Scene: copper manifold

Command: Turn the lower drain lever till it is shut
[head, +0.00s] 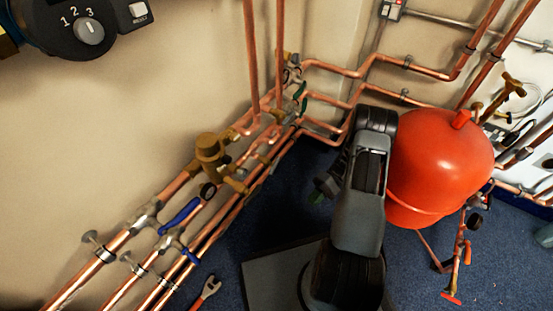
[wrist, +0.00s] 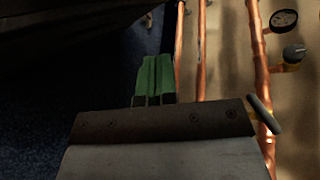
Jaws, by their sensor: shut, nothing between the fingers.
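Below the red tank (head: 440,160) in the head view hangs a copper pipe with two red-orange levers. The upper lever (head: 467,251) stands upright along the pipe. The lower lever (head: 451,297) lies across the pipe's bottom end; I take it for the lower drain lever. Neither lever is recognisable in the wrist view. My gripper (head: 316,198) is left of the tank, well away from both levers. Its green fingers (wrist: 154,60) are shut together with nothing between them in the wrist view.
Copper pipes (head: 120,240) with blue levers (head: 180,216) run along the left wall. A brass valve (head: 211,155) sits on them. The wrist view shows copper pipes (wrist: 202,50) and a gauge (wrist: 284,18) on the right. Blue floor (head: 410,265) shows below the tank.

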